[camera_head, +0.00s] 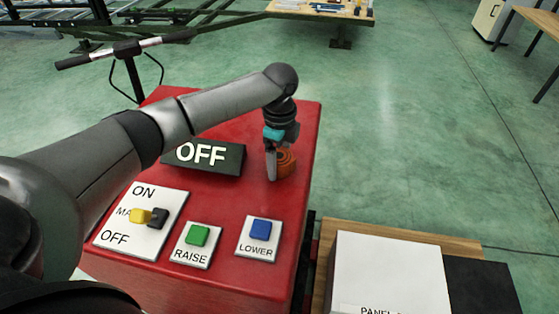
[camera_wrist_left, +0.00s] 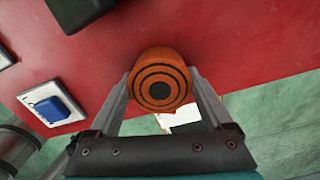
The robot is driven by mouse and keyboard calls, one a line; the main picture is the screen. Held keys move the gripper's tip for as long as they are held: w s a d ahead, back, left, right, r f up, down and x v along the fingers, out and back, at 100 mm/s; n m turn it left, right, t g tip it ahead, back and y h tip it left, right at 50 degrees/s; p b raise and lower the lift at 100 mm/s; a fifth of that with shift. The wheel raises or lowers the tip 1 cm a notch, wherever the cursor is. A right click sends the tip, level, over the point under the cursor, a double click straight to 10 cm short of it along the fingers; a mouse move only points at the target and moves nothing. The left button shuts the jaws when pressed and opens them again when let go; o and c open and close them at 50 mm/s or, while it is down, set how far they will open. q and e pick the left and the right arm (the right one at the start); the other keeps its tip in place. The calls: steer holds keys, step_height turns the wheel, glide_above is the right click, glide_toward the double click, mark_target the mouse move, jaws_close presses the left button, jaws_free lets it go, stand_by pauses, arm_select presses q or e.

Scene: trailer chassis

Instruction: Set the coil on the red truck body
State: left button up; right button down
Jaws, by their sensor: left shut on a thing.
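The coil (camera_head: 287,162) is a small orange roll with dark rings. In the left wrist view the coil (camera_wrist_left: 160,80) sits between the two fingers of my left gripper (camera_wrist_left: 163,95), its ringed end facing the camera. My left gripper (camera_head: 279,165) is shut on the coil and points down at the right part of the red truck body (camera_head: 225,205). The coil is at or just above the red top; I cannot tell whether it touches. The red surface also fills much of the left wrist view (camera_wrist_left: 245,50). My right gripper is not in view.
On the red top are an OFF display (camera_head: 205,157), a yellow-and-black switch (camera_head: 148,216), a green RAISE button (camera_head: 197,235) and a blue LOWER button (camera_head: 261,230). A white panel box (camera_head: 390,270) stands on a wooden surface at the lower right. Green floor lies beyond.

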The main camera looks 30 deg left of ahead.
mark_target(280, 156)
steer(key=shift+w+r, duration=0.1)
arm_select(q)
steer(key=o, duration=1.2)
steer(key=shift+f, duration=0.1)
steer(key=shift+c, duration=0.2)
steer(key=shift+o, duration=1)
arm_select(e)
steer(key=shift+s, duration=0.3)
arm_select(q)
steer(key=shift+r, duration=0.25)
step_height(280, 156, up, 6)
steer(key=shift+r+p, duration=0.25)
steer(key=shift+p, duration=0.9)
step_height(280, 156, up, 4)
steer(key=shift+r+p, duration=0.1)
steer(key=shift+p, duration=0.45)
steer(key=shift+d+r, duration=0.1)
steer(key=shift+r, duration=0.4)
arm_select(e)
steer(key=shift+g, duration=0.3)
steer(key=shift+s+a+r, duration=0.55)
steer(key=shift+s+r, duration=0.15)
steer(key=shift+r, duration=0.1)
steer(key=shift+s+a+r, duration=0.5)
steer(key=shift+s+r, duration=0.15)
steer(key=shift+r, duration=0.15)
